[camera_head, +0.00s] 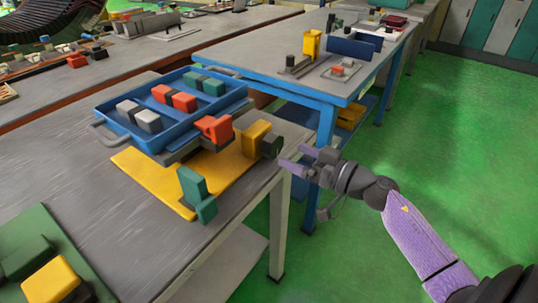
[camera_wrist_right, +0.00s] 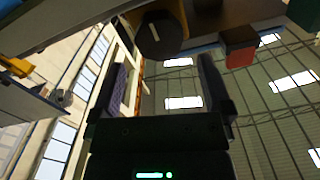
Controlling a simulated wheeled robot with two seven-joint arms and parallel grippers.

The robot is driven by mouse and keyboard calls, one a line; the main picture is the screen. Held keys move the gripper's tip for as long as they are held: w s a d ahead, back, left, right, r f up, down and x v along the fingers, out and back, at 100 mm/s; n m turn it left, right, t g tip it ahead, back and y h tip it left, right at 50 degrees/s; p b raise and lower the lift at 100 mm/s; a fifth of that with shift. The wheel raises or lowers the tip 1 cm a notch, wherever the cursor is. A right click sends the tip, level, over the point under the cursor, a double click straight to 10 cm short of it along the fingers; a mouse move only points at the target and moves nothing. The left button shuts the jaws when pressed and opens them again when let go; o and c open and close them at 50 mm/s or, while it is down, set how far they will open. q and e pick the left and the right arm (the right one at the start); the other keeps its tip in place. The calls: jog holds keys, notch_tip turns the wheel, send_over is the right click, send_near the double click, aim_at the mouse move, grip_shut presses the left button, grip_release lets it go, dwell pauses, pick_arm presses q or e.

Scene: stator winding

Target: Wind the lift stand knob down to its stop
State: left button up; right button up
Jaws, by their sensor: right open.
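The lift stand has a yellow base plate (camera_head: 140,178) on the grey bench, with a blue tray (camera_head: 165,140) above it. A yellow block (camera_head: 255,136) stands at its right side and carries the dark round knob (camera_head: 272,147). In the right wrist view the knob (camera_wrist_right: 160,34) has a pale stripe on its face and lies just beyond the fingertips. My right gripper (camera_head: 295,157) is open and empty, just to the right of the knob and apart from it. Its two fingers (camera_wrist_right: 161,68) are spread wide. My left gripper is not in view.
A red block (camera_head: 214,128) and a green upright piece (camera_head: 196,192) stand near the knob. A blue-framed table (camera_head: 290,79) is behind my gripper. The green floor (camera_head: 450,150) at right is clear.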

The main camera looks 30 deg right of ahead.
aim_at(277, 147)
jog(key=b+x, duration=0.1)
jog(key=x, duration=0.4)
jog(key=shift+w, duration=0.25)
jog(key=c, duration=1.1)
